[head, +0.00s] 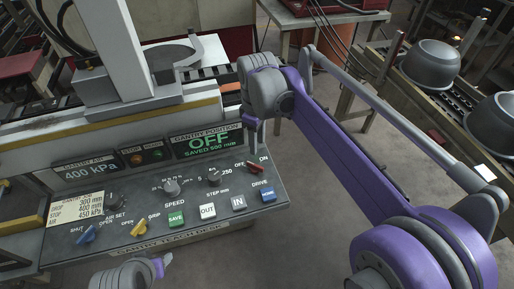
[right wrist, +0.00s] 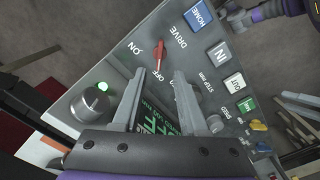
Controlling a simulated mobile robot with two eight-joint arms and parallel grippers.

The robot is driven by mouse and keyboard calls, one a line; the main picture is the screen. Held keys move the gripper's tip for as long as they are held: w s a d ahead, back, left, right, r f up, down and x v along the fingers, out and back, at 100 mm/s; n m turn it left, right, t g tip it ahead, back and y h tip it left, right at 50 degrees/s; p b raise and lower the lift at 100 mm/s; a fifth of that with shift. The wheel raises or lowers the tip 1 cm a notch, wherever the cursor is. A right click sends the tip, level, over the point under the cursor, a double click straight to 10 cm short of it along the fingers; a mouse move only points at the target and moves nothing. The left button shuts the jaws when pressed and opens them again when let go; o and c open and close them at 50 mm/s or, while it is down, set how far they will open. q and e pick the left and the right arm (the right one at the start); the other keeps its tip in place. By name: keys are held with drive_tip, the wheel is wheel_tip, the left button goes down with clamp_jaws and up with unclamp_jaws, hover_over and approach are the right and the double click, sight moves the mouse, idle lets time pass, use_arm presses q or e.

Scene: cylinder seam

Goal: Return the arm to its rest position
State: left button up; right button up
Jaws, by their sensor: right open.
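My right gripper (head: 253,138) hangs over the back right of the control panel (head: 105,250), in front of the gantry display. In the right wrist view its two fingers (right wrist: 160,92) are apart with nothing between them. The red drive switch (head: 255,167) is just below it in the head view; it also shows beyond the fingertips in the right wrist view (right wrist: 160,52), its tip towards OFF. The gantry display (head: 205,143) reads OFF, SAVED 500 mm. My left gripper (head: 161,265) is low at the front edge of the panel; its jaws are not clear.
The panel carries a green SAVE button (head: 176,219), a white OUT button (head: 207,212), a blue HOME button (head: 267,195) and yellow and blue knobs. Metal pots (head: 431,62) stand on a rack at right. Open floor lies right of the panel.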

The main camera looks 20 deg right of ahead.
drive_tip(key=shift+r, duration=0.15)
idle(0.4)
drive_tip(key=s+d+f+m+t, duration=0.1)
drive_tip(key=s+f+m, duration=0.2)
drive_tip(key=s, duration=0.4)
drive_tip(key=s+d+f+m+t+p, duration=0.1)
drive_tip(key=s+d+f+m+t, duration=0.1)
drive_tip(key=s, duration=0.4)
drive_tip(key=s+d+f+m+t, duration=0.1)
drive_tip(key=s+f+m+t, duration=0.1)
drive_tip(key=s+f+m, duration=0.2)
drive_tip(key=s, duration=0.3)
drive_tip(key=shift+s+d+f+m+p, duration=0.2)
drive_tip(key=shift+s+m+p, duration=0.1)
drive_tip(key=shift+p, duration=0.1)
drive_tip(key=shift+w+a, duration=0.1)
